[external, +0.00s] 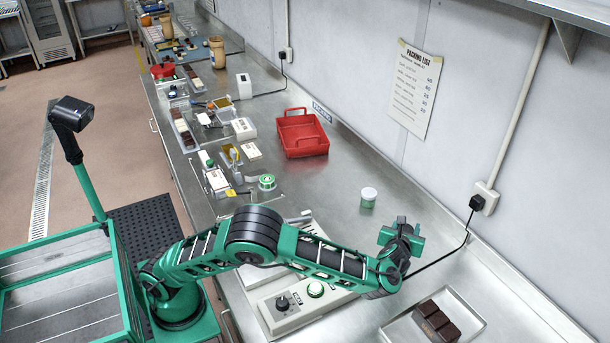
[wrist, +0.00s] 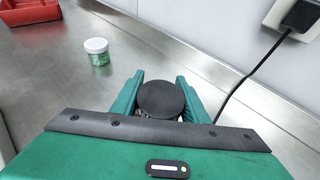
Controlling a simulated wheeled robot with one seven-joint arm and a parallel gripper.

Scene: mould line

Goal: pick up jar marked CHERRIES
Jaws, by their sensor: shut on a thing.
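My gripper (wrist: 160,90) is shut on a jar with a round dark lid (wrist: 161,99), one green finger on each side of it. The lid hides most of the held jar, and its label cannot be read. In the external view my gripper (external: 401,236) is over the right part of the counter, and the held jar is mostly hidden by it. I cannot tell whether that jar touches the counter. A second jar with a white lid and green label (wrist: 97,52) stands upright and apart, farther left; it also shows in the external view (external: 368,197). Its wording is too small to read.
A red tray (external: 303,134) stands farther back on the steel counter. A shallow tray with dark chocolate blocks (external: 437,319) is at the front right. A control box (external: 283,306) lies under my arm. A black cable (external: 447,259) runs from the wall socket behind my gripper.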

